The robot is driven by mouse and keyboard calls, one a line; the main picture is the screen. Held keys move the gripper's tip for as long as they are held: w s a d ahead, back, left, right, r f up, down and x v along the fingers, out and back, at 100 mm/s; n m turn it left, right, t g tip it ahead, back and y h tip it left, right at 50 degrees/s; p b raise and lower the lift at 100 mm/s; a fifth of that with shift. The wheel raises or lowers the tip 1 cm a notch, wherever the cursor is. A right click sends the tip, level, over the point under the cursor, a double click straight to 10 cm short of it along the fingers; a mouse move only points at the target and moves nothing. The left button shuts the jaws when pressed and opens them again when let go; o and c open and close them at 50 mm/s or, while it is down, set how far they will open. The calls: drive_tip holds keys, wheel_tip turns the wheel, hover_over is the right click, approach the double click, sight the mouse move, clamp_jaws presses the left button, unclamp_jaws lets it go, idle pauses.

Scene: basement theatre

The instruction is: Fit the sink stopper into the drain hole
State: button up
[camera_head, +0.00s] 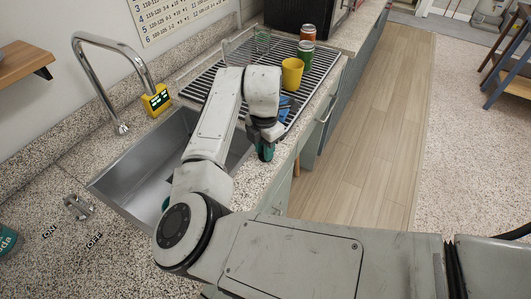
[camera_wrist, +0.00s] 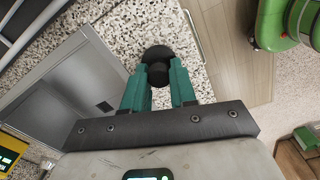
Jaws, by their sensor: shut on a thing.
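My gripper (camera_wrist: 159,88) has teal fingers shut on the black sink stopper (camera_wrist: 156,55), which sits between the fingertips in the wrist view. In the head view my gripper (camera_head: 266,151) hangs over the speckled counter strip at the right edge of the sink, and the stopper cannot be made out. The steel sink (camera_head: 128,186) lies left of my gripper, partly covered by my arm. The sink (camera_wrist: 62,112) also fills the left of the wrist view. A small dark spot shows on its floor near my left finger; I cannot tell whether it is the drain hole.
A tall chrome faucet (camera_head: 118,50) arches over the sink, with a yellow digital device (camera_head: 157,100) beside it. Behind my gripper, a dark drying rack (camera_head: 325,62) holds a yellow cup (camera_head: 292,74), cans and glasses. Open wooden floor (camera_head: 375,130) lies to the right.

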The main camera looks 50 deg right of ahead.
clamp_jaws()
drive_tip(key=shift+r, duration=0.1)
